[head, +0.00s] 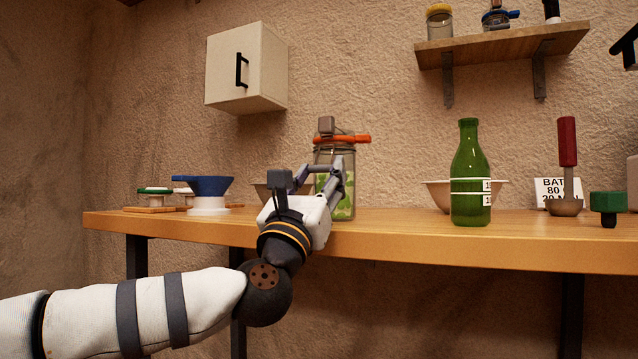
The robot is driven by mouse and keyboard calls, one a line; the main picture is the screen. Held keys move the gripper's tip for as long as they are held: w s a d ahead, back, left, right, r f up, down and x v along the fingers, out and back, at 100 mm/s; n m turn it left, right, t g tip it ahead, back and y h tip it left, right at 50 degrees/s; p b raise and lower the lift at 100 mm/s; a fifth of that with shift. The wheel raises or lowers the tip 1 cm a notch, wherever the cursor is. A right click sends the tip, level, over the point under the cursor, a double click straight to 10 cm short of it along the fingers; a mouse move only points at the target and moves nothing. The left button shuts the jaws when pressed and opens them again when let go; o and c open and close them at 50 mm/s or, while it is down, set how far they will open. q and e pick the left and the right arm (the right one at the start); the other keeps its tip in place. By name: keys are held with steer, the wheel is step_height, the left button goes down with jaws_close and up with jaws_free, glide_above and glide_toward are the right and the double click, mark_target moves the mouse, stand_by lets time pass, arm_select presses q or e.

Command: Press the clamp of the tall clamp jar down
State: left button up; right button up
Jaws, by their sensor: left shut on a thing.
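The tall clamp jar (347,205) stands upright near the front edge of the wooden counter. It is clear glass with green contents. Its orange clamp (355,138) lies across the top and sticks out to the right, about level. The gripper hides the jar's lower left, and finger contact is partly hidden. My right gripper is not in view.
A green bottle (469,180) stands to the right, before a pale bowl (437,190). A red-handled tool (567,150) and a green-topped item (608,201) are farther right. A blue funnel (205,185) stands left. A wall cabinet (245,70) and shelf (500,48) hang above.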

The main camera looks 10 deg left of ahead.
arm_select(q)
steer(key=o, duration=1.2)
steer(key=shift+c, duration=0.2)
steer(key=v, duration=1.2)
